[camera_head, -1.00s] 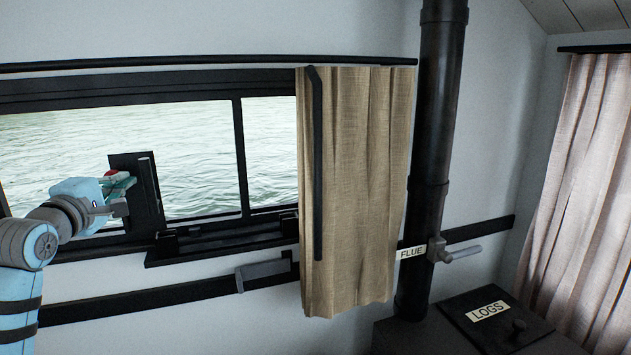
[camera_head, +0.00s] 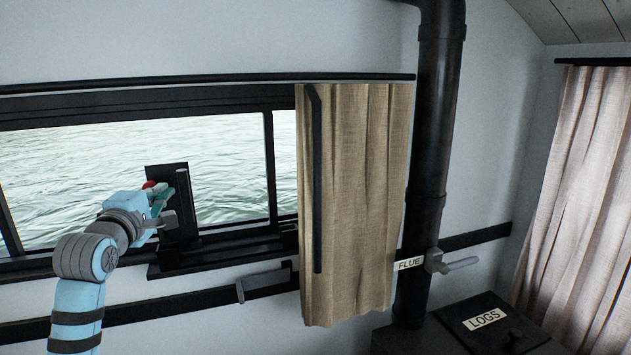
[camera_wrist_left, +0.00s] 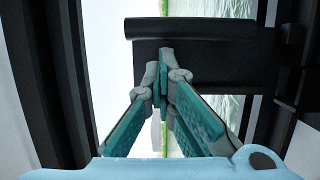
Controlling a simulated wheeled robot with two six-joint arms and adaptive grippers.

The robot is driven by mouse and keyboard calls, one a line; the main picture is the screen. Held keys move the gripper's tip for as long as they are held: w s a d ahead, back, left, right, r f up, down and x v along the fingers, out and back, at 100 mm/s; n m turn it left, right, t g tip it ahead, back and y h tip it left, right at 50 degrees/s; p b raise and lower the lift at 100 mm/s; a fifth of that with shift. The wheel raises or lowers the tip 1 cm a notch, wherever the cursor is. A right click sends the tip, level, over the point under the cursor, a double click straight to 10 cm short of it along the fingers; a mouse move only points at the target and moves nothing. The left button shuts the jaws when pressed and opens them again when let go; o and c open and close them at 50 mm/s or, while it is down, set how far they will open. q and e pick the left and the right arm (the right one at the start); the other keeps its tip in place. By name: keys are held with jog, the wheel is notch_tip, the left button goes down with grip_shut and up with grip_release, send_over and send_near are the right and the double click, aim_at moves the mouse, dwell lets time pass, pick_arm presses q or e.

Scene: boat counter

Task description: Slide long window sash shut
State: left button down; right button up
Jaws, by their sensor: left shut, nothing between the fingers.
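The long window sash (camera_head: 271,165) is a black-framed pane with water behind it in the head view. Its right upright stands a little left of the tan curtain, with a narrow strip of bright view between them. A black plate with an upright bar handle (camera_head: 183,210) stands at the sash's lower middle. My left gripper (camera_head: 163,197) is shut and empty, its fingertips against or very close to the plate's left side; exact contact is unclear. In the left wrist view the closed teal fingers (camera_wrist_left: 162,78) meet in front of the dark plate (camera_wrist_left: 205,62). My right gripper is not in view.
The tan curtain (camera_head: 355,200) covers the window's right end and hangs beside the black flue pipe (camera_head: 435,150). A black ledge (camera_head: 215,262) runs below the sash. A grey latch-like handle (camera_head: 265,284) sits on the rail below. A LOGS box (camera_head: 490,325) stands lower right.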

pick_arm(q)
jog(key=shift+w+d+f+p, duration=0.1)
jog(key=shift+w+d+p, duration=0.25)
jog(key=shift+d, duration=0.55)
jog(key=shift+w, duration=0.1)
